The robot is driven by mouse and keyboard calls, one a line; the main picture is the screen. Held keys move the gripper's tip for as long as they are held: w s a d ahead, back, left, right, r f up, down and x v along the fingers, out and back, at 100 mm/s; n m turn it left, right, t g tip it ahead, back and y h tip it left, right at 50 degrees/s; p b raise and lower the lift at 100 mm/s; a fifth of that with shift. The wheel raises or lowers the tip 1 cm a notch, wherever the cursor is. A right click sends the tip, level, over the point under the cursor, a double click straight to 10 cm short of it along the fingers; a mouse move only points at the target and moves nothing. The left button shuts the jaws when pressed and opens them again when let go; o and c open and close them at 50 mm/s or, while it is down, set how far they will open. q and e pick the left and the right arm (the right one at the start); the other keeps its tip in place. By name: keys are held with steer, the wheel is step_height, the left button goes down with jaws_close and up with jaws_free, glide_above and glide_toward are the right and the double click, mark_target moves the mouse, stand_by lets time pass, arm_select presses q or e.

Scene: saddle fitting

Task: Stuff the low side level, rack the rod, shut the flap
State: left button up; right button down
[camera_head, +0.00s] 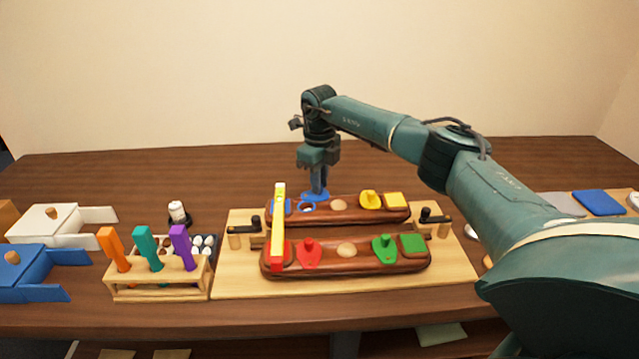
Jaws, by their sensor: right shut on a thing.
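Two dark brown saddle panels lie on a light wooden board: a far panel (330,217) and a near panel (340,267). My right gripper (318,190) points down at the far panel and is shut on the blue flap (321,197). The flap is beside a blue-rimmed opening (306,207); the gripper partly hides it. A yellow and orange-red bar (278,215) lies across the left ends of both panels. Orange (114,247), teal (149,248) and purple (183,246) rods stand in a wooden rack (160,290). My left gripper is not in view.
Red (309,254), green (384,248) and yellow (370,199) knobbed flaps sit on the panels. White balls (205,241) lie in a dark tray behind the rack. White (50,228) and blue (30,270) boxes stand at the left. The table behind the panels is clear.

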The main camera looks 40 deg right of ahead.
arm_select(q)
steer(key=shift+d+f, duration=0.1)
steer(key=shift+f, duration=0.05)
arm_select(e)
steer(key=shift+w+d+n, duration=0.1)
steer(key=shift+w+n, duration=0.1)
steer(key=shift+n, duration=0.5)
steer(key=shift+r, duration=0.1)
steer(key=c, duration=1.3)
jaws_free()
steer(key=shift+c, duration=0.2)
arm_select(q)
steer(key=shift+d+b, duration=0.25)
steer(key=shift+b, duration=0.4)
arm_select(e)
step_height(320, 180, up, 13)
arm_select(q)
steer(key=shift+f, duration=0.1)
